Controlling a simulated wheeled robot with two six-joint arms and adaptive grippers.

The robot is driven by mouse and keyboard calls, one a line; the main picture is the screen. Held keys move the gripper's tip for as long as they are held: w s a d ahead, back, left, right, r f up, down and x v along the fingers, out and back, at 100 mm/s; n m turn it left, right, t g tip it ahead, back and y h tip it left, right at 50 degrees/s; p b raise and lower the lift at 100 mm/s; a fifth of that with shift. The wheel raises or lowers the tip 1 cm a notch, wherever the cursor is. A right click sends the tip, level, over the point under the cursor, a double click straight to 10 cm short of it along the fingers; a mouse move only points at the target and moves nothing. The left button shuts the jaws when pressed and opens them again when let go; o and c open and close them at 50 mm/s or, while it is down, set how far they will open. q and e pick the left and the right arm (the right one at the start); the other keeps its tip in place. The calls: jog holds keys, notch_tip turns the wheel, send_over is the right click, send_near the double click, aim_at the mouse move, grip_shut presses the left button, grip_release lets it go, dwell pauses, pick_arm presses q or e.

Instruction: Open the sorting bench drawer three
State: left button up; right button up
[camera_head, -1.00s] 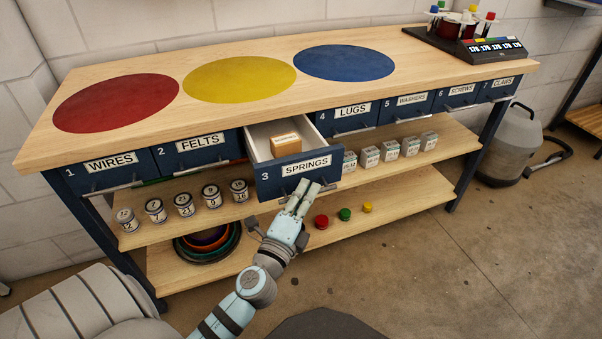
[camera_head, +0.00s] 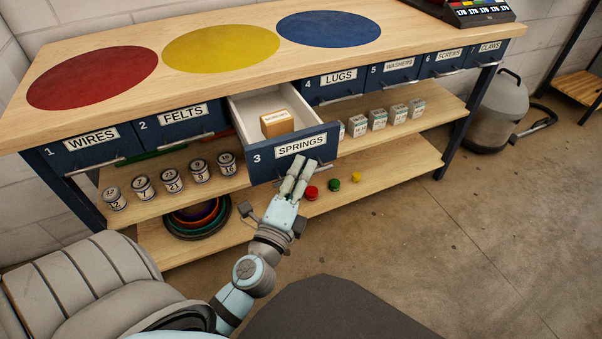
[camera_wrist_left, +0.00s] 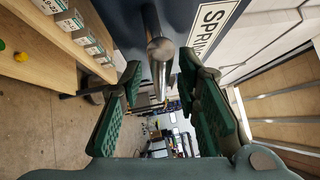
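Drawer three (camera_head: 265,170), dark blue and labelled SPRINGS, stands well out from the bench (camera_head: 120,80), with its pale inside showing. A small orange-brown box (camera_head: 277,123) lies in it. My left gripper (camera_head: 303,168) is just in front of the drawer's lower front edge. In the left wrist view, the gripper's green-padded fingers (camera_wrist_left: 158,72) are apart, with the metal handle bar (camera_wrist_left: 161,50) between them and gaps visible on both sides. The SPRINGS label (camera_wrist_left: 212,25) shows beside it. My right gripper is out of view.
Drawers such as FELTS (camera_head: 184,125) and LUGS (camera_head: 335,84) are shut. Labelled tins (camera_head: 171,181), small boxes (camera_head: 377,120) and coloured caps (camera_head: 334,185) stand on the shelves below. A grey canister (camera_head: 497,112) is at the right. The floor (camera_head: 400,240) in front is clear.

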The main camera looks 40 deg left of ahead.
pick_arm(q)
jog(key=v, duration=1.2)
dwell(0.3)
